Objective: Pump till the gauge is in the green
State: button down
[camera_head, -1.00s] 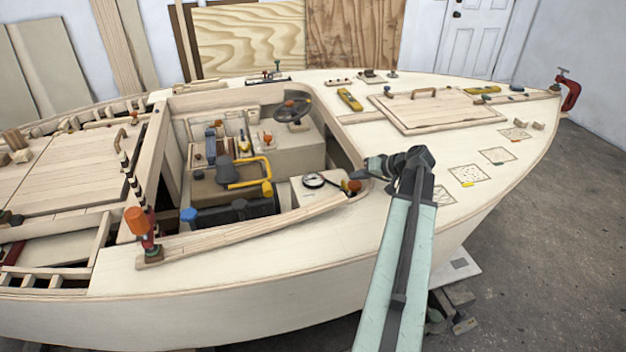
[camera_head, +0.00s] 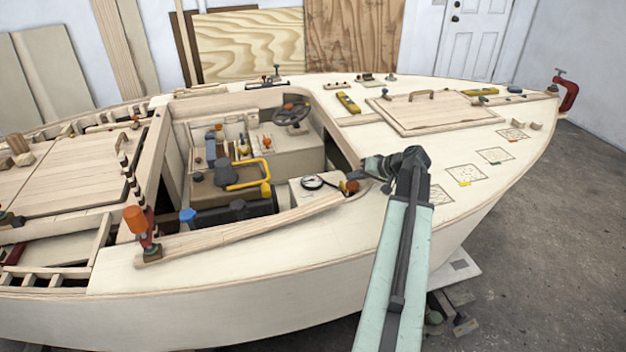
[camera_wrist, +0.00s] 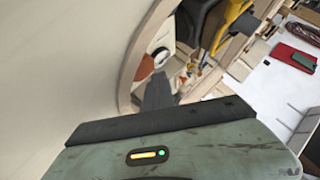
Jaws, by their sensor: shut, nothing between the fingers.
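A round white-faced gauge (camera_head: 312,182) with a black rim sits on a pale box at the cockpit's near right corner. It also shows small in the wrist view (camera_wrist: 161,57); its needle and green zone are too small to read. An orange-red knob (camera_head: 350,187) is right beside it, and shows in the wrist view (camera_wrist: 142,74). A yellow bent handle (camera_head: 262,166) stands in the cockpit; I cannot tell which part is the pump. My gripper (camera_head: 356,174) is shut and empty, its tips close to the knob. I cannot tell whether they touch it.
A wooden coaming (camera_head: 250,229) edges the cockpit on the near side. A blue knob (camera_head: 188,215) and a steering wheel (camera_head: 291,114) are inside the cockpit. The deck's near right side is mostly clear.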

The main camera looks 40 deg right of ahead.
jog(key=shift+s+a+f+n+g, duration=0.15)
jog(key=shift+s+f+g, duration=0.2)
jog(key=shift+f, duration=0.3)
jog(key=shift+s+a+f+n+g, duration=0.15)
jog(key=shift+s+f+g, duration=0.15)
jog(key=shift+f, duration=0.3)
jog(key=shift+d+r, duration=0.15)
jog(key=shift+r, duration=0.05)
jog(key=shift+d, duration=0.1)
jog(key=shift+f, duration=0.2)
jog(key=r+p, duration=0.1)
jog(key=p, duration=0.1)
jog(key=r+p, duration=0.1)
jog(key=p, duration=0.1)
jog(key=shift+w+d+r, duration=0.15)
jog(key=shift+w, duration=0.2)
jog(key=shift+d+r+p, duration=0.25)
jog(key=shift+r+p, duration=0.05)
jog(key=shift+p, duration=0.2)
jog(key=shift+s+d+r+p, duration=0.1)
jog(key=shift+s+r+p, duration=0.05)
jog(key=shift+r+p, duration=0.3)
jog(key=shift+s+d+r+p, duration=0.1)
jog(key=shift+s+r+p, duration=0.05)
jog(key=shift+r+p, duration=0.25)
jog(key=shift+w, duration=0.1)
